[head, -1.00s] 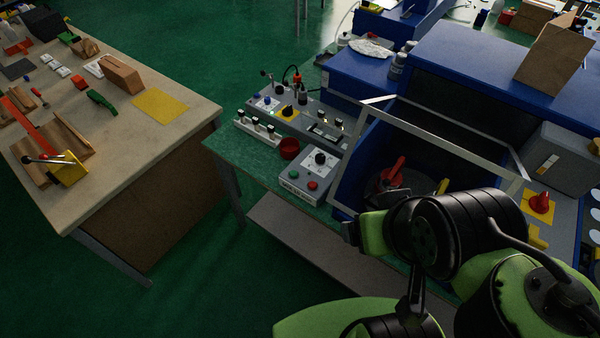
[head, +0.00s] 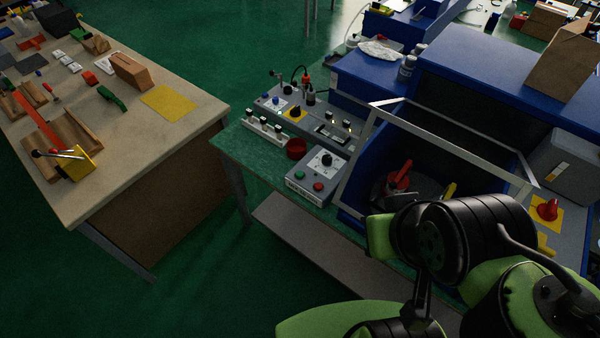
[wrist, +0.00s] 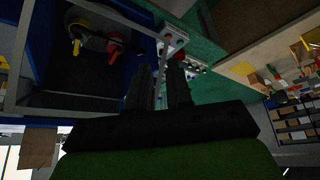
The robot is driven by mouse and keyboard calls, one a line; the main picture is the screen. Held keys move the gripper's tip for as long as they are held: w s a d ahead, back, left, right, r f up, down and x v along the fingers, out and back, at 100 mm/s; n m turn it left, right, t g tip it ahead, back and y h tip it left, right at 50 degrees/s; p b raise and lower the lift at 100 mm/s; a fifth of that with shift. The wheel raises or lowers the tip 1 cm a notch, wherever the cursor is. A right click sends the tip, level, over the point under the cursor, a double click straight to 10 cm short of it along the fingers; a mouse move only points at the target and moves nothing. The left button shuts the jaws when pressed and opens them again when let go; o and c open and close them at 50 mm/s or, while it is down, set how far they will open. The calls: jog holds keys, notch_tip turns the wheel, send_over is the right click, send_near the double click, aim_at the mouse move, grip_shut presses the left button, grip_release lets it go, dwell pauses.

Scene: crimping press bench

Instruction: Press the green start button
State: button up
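The green button (head: 300,175) is on the sloped face of a grey control box (head: 325,173), at the near edge of the green bench. A red button (head: 318,186) sits to its right, and a black dial (head: 326,160) is above them. In the wrist view the box (wrist: 174,40) shows small and dark beyond the fingertips. My gripper (wrist: 158,72) is open in the wrist view, with a gap between its two dark fingers and nothing seen in it. It is apart from the box. In the head view my arm hides the gripper.
The blue press has a grey guard frame (head: 352,160) right of the box. A red cup (head: 296,149) and a long switch panel (head: 312,118) stand behind the box. A wooden worktable (head: 185,130) is at left, across a floor gap.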

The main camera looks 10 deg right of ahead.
grip_shut()
dwell(1.1)
